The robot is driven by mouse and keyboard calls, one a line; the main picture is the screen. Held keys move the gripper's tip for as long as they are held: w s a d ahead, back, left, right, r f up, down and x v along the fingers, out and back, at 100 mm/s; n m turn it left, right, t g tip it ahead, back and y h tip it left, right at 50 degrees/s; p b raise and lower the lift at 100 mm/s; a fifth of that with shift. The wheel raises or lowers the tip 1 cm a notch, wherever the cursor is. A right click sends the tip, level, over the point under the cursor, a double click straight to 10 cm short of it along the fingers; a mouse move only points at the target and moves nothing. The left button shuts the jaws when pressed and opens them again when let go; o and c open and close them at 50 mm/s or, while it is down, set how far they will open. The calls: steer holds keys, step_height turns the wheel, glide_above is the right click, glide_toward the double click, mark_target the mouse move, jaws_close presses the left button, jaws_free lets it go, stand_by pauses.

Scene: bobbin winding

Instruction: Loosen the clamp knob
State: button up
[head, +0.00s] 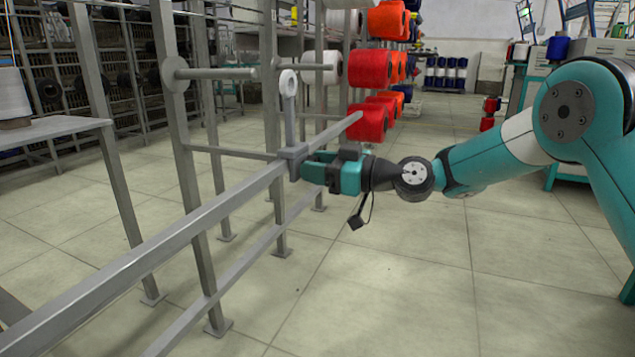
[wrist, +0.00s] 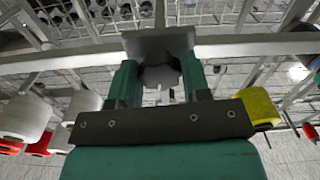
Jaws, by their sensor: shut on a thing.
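A grey clamp (head: 292,153) sits on the long grey rail (head: 215,210), with an upright rod ending in a ring (head: 288,84) above it. My gripper (head: 308,170) reaches the clamp from the right, level with the rail. In the wrist view, the two teal fingers (wrist: 160,78) stand on either side of a grey clamp knob (wrist: 160,77) and are shut on it. The clamp body (wrist: 158,43) shows just beyond the knob. In the head view the knob is hidden by the fingers.
Grey frame posts (head: 190,170) stand behind the rail. Red spools (head: 368,68) hang on the rack further back. A white cone (head: 13,95) stands on a shelf at the left. The floor right of the rail is clear.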

steer(key=shift+f+n+b, duration=0.15)
steer(key=shift+n+b, duration=0.45)
steer(key=shift+b, duration=0.05)
steer(key=o, duration=0.9)
steer(key=b+v, duration=0.9)
steer(key=v, duration=0.8)
steer(key=shift+d, duration=0.2)
